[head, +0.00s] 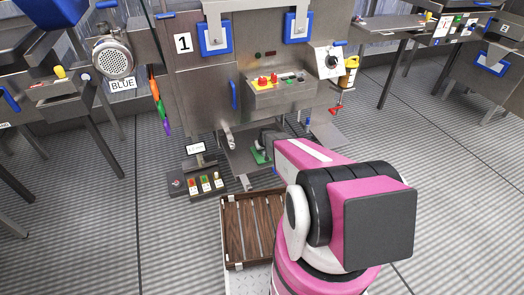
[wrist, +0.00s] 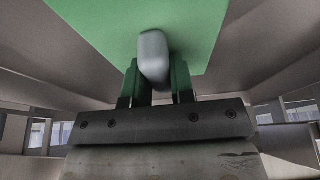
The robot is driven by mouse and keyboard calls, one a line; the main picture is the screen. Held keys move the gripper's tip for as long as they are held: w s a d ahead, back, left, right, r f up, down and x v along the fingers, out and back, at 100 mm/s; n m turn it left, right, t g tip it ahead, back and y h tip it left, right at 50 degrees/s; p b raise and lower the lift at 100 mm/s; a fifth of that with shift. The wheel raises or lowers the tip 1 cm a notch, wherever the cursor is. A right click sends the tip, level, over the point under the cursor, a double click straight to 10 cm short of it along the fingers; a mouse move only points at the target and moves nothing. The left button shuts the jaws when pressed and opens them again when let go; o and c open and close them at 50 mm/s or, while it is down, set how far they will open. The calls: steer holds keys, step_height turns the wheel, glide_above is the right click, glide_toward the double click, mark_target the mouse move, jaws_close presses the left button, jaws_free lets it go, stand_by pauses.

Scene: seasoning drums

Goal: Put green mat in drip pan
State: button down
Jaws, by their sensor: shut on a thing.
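The green mat (head: 258,157) shows as a small patch under the middle of the machine in the head view, mostly hidden by my arm. In the wrist view the green mat (wrist: 110,25) fills the upper middle as a flat sheet. A grey rounded piece (wrist: 154,58) stands out from it between my fingers. My gripper (wrist: 154,80) is shut on that piece and holds the mat. A grey metal pan-like surface (head: 234,158) lies low under the machine, around the mat; I take it for the drip pan. I cannot tell whether the mat touches it.
The steel machine marked 1 (head: 195,75) stands ahead, with a control box (head: 280,92) above my gripper. A low panel with several buttons (head: 198,185) stands on the left. A brown slatted tray (head: 238,225) lies nearer. Striped floor to the right is clear.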

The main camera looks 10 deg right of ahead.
steer(key=shift+f, duration=0.15)
steer(key=c, duration=1)
jaws_free()
steer(key=a+v, duration=0.1)
steer(key=v, duration=1.2)
steer(key=s+r+g, duration=0.1)
steer(key=s+r, duration=0.6)
steer(key=s, duration=0.1)
steer(key=s+r+m+g, duration=0.1)
steer(key=s+r, duration=0.6)
steer(key=s, duration=0.1)
steer(key=s+r+m+g, duration=0.1)
steer(key=s+r, duration=0.5)
steer(key=s, duration=0.2)
steer(key=shift+s+a+r+g+h, duration=0.1)
steer(key=shift+a+r+g+h, duration=0.15)
steer(key=shift+r+g+h, duration=0.15)
